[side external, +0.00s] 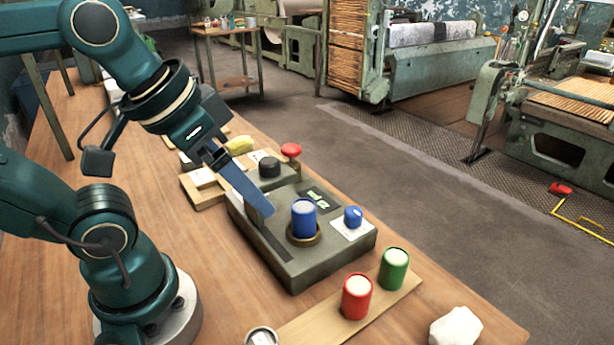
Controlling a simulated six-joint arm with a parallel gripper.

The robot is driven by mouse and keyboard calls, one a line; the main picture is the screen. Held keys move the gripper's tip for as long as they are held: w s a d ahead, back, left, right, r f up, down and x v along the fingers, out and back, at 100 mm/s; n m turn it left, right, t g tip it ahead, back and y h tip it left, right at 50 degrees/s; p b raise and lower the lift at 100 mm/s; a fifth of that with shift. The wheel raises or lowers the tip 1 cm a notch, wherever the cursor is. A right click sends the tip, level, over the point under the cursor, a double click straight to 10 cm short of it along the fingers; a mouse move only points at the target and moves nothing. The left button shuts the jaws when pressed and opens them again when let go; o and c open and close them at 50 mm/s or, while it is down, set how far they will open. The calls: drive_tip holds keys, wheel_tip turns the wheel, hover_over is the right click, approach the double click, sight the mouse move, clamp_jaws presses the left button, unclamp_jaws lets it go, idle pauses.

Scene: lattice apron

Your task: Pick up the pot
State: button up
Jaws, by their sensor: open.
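A blue pot (303,219) with a pale top stands upright in a brass ring on a grey-green console (330,262). A red pot (356,297) and a green pot (394,269) stand upright on a wooden board at the front right. My gripper (262,208) is over the console, just left of the blue pot. Its long blue-grey finger points down and to the right. The jaws are open and hold nothing visible. The finger's near face hides part of the console, and the gap between the jaws is hard to see.
A blue knob (353,216) on a white plate, a dark round knob (270,167) and a red button (291,150) stand out around the console. A white lump (456,327) and a metal tin (262,337) lie near the front.

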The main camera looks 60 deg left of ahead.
wheel_tip(320, 180, up, 2)
drive_tip(key=m+g+y, duration=0.2)
drive_tip(key=m+y, duration=1.1)
drive_tip(key=m, duration=0.9)
hover_over(308, 219)
drive_tip(key=shift+n, duration=0.3)
wheel_tip(308, 219, down, 12)
drive_tip(key=shift+a+f, duration=0.1)
drive_tip(key=shift+f, duration=0.4)
drive_tip(key=shift+a+f, duration=0.15)
drive_tip(key=shift+f, duration=0.1)
drive_tip(key=shift+x, duration=2.4)
clamp_jaws()
